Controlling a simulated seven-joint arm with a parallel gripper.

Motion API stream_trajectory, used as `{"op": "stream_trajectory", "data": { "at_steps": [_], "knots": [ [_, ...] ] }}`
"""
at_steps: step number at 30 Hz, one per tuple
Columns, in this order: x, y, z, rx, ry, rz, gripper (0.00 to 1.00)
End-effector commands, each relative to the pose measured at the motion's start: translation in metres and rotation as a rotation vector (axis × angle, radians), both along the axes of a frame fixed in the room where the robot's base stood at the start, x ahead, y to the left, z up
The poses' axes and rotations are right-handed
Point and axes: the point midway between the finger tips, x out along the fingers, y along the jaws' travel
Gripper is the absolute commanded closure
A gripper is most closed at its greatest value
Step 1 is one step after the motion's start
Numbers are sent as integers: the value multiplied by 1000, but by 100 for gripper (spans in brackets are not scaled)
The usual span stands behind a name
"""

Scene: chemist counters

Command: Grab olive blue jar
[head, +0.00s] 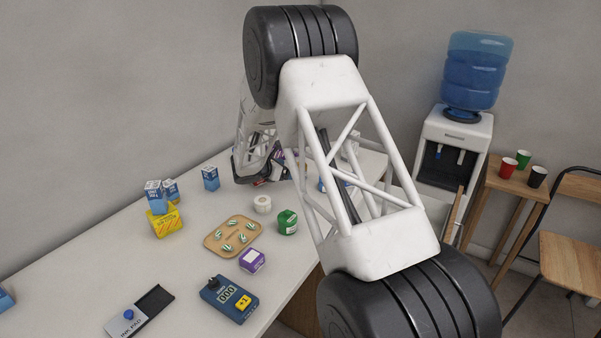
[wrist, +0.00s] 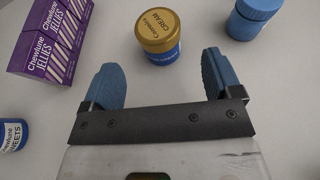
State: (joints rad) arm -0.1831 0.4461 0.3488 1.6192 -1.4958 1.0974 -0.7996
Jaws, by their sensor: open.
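A gap shows between the jar and both fingers. In the head view my arm hides most of the gripper's area, and I cannot make out this jar there.
Purple Chewtune Jellies boxes (wrist: 50,40) stand left of the jar. A plain blue container (wrist: 253,18) stands to its right, and a blue sweets jar (wrist: 13,135) at the left edge. The head view shows a pill tray (head: 233,236) and a green jar (head: 287,222) on the counter.

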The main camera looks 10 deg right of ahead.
Motion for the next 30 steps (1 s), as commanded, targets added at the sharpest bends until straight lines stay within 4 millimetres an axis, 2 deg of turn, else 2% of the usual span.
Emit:
{"op": "stream_trajectory", "data": {
  "at_steps": [11, 22, 30],
  "knots": [
    [2, 0, -1, -4, 1, 3, 16],
    [11, -19, -10, -3, 1, 2, 16],
    [12, -21, -11, -3, 1, 3, 16]
  ]
}}
